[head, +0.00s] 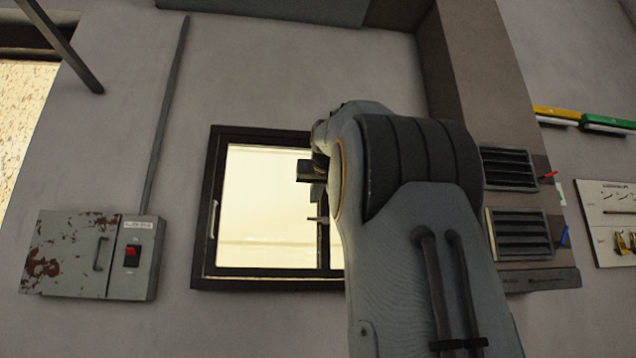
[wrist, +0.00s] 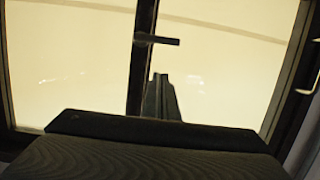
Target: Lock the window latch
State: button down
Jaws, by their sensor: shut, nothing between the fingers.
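The window (head: 202,230) has a dark frame and bright panes and is mostly visible in the head view. Its latch (head: 314,218) is a small dark lever on the middle upright, lying about level and pointing left there. In the wrist view, which appears turned over, the latch (wrist: 160,39) points right from the upright. My gripper (head: 318,198) is shut and empty, just above the latch in the head view. In the wrist view the closed fingers (wrist: 161,80) stand just short of the lever, with a small gap in the picture. Whether they touch it in depth is unclear. My arm hides the window's right side.
A pale pull handle (head: 213,218) is on the window's left side. A rusty grey box with a red switch (head: 132,256) is on the wall at lower left. Vents (head: 522,235) and a padlock board (head: 612,220) are at right.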

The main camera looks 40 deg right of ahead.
aim_at(318, 220)
jog(key=shift+s+a+f, duration=0.1)
jog(key=shift+s+f, duration=0.05)
jog(key=shift+f, duration=1.75)
